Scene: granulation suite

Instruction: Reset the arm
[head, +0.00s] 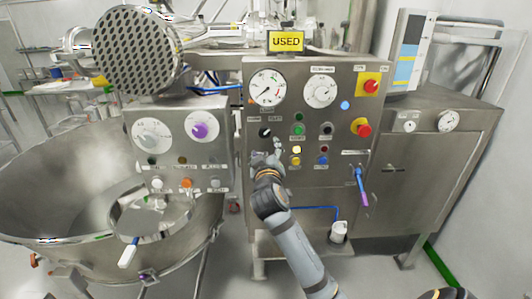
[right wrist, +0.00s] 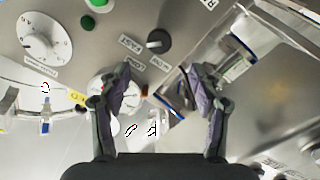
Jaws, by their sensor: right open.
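My right arm (head: 292,245) reaches up from the bottom of the head view toward the front of the steel control panel (head: 345,95). My right gripper (head: 266,153) is in front of the panel, just below a black selector knob (head: 265,132). In the right wrist view its two fingers stand apart with nothing held between them (right wrist: 162,78). A black knob (right wrist: 159,41) with "FAST" and "SLOW" labels shows beyond the fingertips, apart from them. My left gripper is in neither view.
A large steel bowl (head: 60,190) and a smaller control box (head: 180,150) stand left. A blue-purple lever (head: 362,187) hangs right of my arm. Open floor shows at lower right.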

